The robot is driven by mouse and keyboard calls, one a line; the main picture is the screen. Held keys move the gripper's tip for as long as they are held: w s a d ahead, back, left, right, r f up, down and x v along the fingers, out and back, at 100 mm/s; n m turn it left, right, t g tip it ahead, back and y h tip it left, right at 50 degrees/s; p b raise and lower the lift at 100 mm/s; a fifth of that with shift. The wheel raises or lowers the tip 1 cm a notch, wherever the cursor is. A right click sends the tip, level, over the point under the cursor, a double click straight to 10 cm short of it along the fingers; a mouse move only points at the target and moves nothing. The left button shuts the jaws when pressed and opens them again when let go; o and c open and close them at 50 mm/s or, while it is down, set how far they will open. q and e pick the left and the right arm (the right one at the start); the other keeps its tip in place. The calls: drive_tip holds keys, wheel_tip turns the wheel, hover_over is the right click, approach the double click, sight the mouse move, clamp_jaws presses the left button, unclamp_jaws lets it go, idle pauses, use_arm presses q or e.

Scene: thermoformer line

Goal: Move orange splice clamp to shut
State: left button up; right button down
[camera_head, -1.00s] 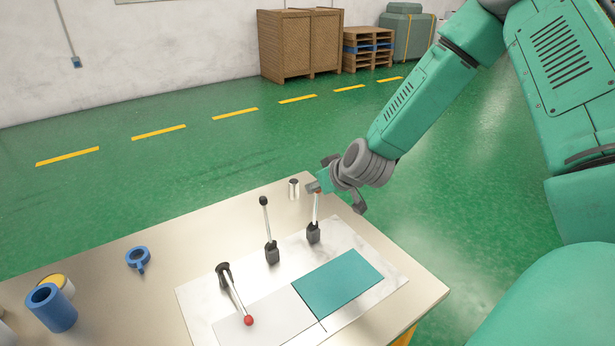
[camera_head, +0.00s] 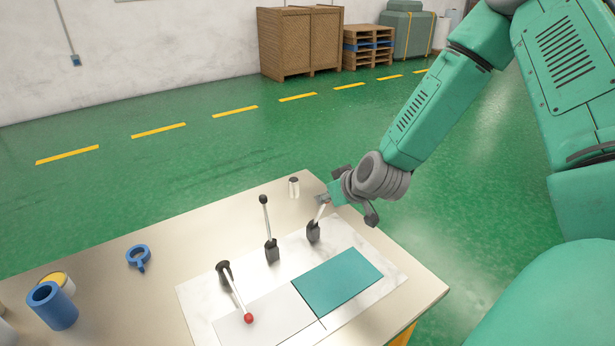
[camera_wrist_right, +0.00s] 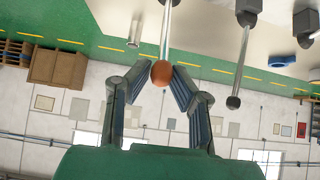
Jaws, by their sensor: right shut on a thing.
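The orange splice clamp is the rightmost of the three lever clamps; its dark base (camera_head: 313,232) stands at the back edge of the white plate. Its metal lever (camera_head: 319,213) stands up, tilted to the right. Its orange ball knob (camera_wrist_right: 161,73) shows in the right wrist view, between the fingertips of my right gripper (camera_wrist_right: 165,70). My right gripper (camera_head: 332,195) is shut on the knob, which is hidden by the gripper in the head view. My left gripper is not in view.
A black-knobbed clamp (camera_head: 266,222) stands upright just left. A red-knobbed clamp (camera_head: 237,294) lies lowered toward the front. A teal sheet (camera_head: 338,282) lies on the white plate.

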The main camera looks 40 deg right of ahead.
drive_tip(key=shift+s+f, duration=0.2)
drive_tip(key=shift+s, duration=0.3)
drive_tip(key=shift+s+a+f+b, duration=0.15)
drive_tip(key=shift+s+f, duration=0.2)
drive_tip(key=shift+s, duration=0.2)
drive_tip(key=shift+s+f+b, duration=0.2)
drive_tip(key=shift+s+f, duration=0.15)
drive_tip(key=shift+s, duration=0.25)
drive_tip(key=shift+s+a+f+b, duration=0.15)
drive_tip(key=shift+s+f, duration=0.2)
drive_tip(key=shift+s, duration=0.2)
drive_tip(key=shift+d, duration=0.1)
drive_tip(key=shift+s+f+b, duration=0.95)
drive_tip(key=shift+s+f, duration=0.35)
drive_tip(key=shift+f, duration=0.15)
